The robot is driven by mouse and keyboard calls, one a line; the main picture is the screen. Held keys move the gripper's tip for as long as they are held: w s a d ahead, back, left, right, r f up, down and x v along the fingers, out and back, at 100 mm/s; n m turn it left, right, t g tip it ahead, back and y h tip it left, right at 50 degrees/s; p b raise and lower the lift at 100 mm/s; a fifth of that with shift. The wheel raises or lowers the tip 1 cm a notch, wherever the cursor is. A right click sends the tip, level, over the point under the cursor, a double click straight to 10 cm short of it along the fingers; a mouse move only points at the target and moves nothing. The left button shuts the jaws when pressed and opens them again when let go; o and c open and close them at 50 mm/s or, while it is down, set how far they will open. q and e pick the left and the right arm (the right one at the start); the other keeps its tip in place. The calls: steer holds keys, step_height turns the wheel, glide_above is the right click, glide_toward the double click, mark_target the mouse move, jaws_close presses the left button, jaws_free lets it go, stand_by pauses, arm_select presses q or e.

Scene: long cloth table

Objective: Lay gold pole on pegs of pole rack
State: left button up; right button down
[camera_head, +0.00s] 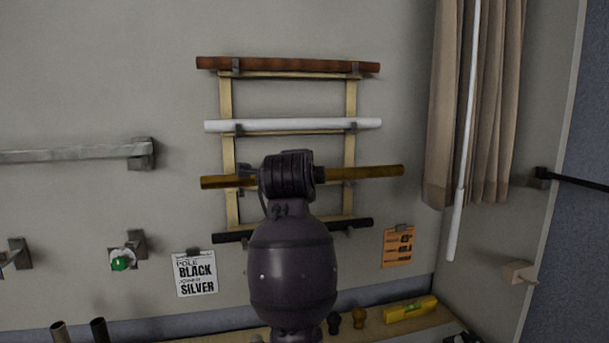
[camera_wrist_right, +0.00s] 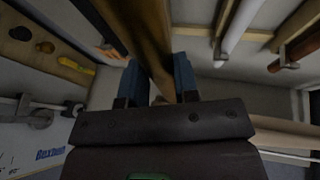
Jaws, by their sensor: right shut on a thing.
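The gold pole (camera_head: 375,172) lies across the front of the wooden pole rack (camera_head: 227,98), between the white pole (camera_head: 290,125) and the black pole (camera_head: 228,237). Its right end is slightly higher than its left. My right arm covers its middle, and I cannot tell whether it touches the rack's pegs. In the right wrist view the gold pole (camera_wrist_right: 149,30) passes between the blue fingertips of my right gripper (camera_wrist_right: 158,76), which is shut on it. A brown pole (camera_head: 290,64) lies on the top pegs. My left gripper is not in view.
A curtain (camera_head: 447,100) and a hanging white rod (camera_head: 463,150) are right of the rack. A silver bar (camera_head: 75,154) is at the left. A paper sign (camera_head: 195,273) and an orange card (camera_head: 397,247) hang below. A yellow level (camera_head: 410,309) lies on the wooden shelf.

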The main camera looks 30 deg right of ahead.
steer(key=shift+w+d+p, duration=0.2)
steer(key=shift+w, duration=0.45)
steer(key=shift+w+d+p, duration=0.15)
steer(key=shift+w+p, duration=0.05)
steer(key=shift+w, duration=0.4)
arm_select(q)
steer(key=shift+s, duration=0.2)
arm_select(e)
steer(key=w+d+f, duration=0.2)
steer(key=w, duration=0.7)
steer(key=shift+w+d+f, duration=0.15)
steer(key=shift+d+f, duration=0.05)
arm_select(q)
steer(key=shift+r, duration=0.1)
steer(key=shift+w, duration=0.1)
arm_select(e)
steer(key=c, duration=0.8)
jaws_free()
